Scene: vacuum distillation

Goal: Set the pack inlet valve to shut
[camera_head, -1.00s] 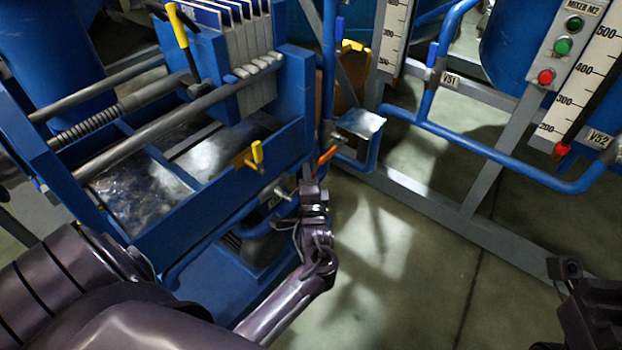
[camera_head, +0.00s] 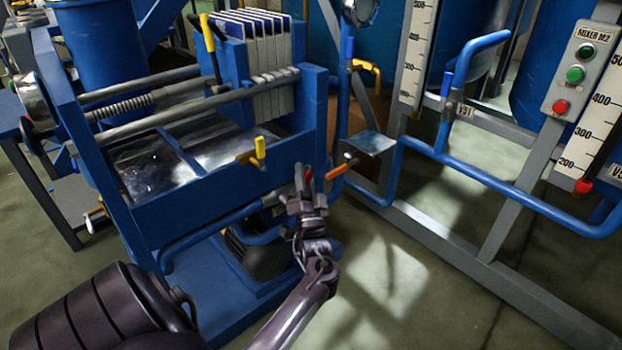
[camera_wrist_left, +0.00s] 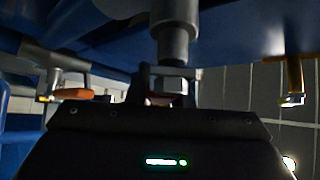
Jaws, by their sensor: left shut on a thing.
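My left gripper (camera_head: 301,182) is at the front right corner of the blue filter press frame, shut on a small valve handle. Its fingers largely hide the handle, and its setting cannot be told. In the left wrist view the gripper (camera_wrist_left: 168,80) closes just below a grey pipe stub (camera_wrist_left: 174,35), with a reddish bit between the fingers. A separate valve with an orange handle (camera_head: 337,172) is just right of the gripper; that orange handle also shows at the left in the wrist view (camera_wrist_left: 75,95). I cannot read which valve is the pack inlet. My right gripper is out of view.
A yellow-handled valve (camera_head: 258,150) sits on the press's front wall, left of the gripper. A small metal shelf (camera_head: 372,143) and blue pipework (camera_head: 480,165) stand to the right. The floor (camera_head: 400,290) at the lower right is clear.

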